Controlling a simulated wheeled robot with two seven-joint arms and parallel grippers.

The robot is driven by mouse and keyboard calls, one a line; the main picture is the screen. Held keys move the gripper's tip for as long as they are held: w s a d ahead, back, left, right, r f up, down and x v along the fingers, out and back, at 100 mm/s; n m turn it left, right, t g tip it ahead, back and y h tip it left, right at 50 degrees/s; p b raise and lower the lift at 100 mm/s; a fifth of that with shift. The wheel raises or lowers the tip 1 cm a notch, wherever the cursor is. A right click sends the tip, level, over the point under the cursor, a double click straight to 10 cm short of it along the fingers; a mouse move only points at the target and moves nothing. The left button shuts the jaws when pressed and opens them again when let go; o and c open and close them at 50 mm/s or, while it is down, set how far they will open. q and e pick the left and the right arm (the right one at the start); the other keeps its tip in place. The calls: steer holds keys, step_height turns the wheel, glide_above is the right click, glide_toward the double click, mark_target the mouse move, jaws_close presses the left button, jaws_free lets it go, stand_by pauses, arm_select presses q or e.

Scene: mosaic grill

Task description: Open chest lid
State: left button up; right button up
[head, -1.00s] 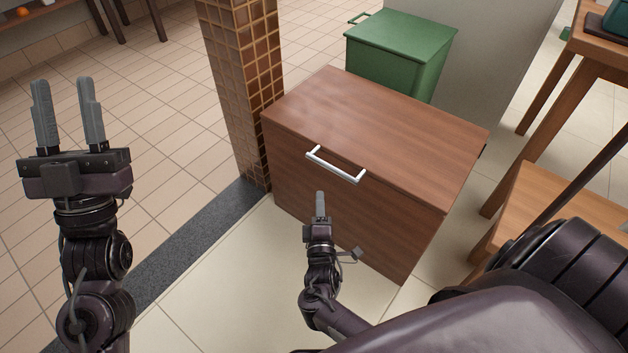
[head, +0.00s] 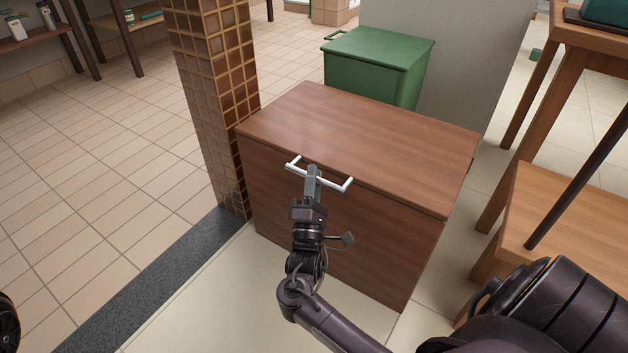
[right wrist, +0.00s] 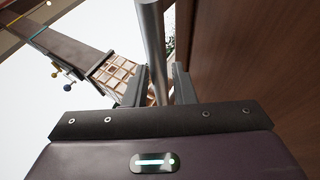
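The brown wooden chest (head: 330,235) stands on the floor at mid view, its lid (head: 365,140) lying flat and closed. A white-silver bar handle (head: 335,184) sticks out at the lid's front edge. My right gripper (head: 313,172) is at the handle, overlapping its middle in the head view. In the right wrist view, the handle bar (right wrist: 154,50) passes between the two fingers of my right gripper (right wrist: 159,85), with narrow gaps beside it, so the gripper looks open around it. My left gripper is out of view.
A tiled pillar (head: 215,100) stands close to the chest's left side. A green bin (head: 375,70) is behind it. A wooden table (head: 555,215) stands to the right. The tiled floor at left is clear.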

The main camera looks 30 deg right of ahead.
steer(key=shift+w+d+r, duration=0.15)
steer(key=shift+w+d, duration=0.05)
jaws_close()
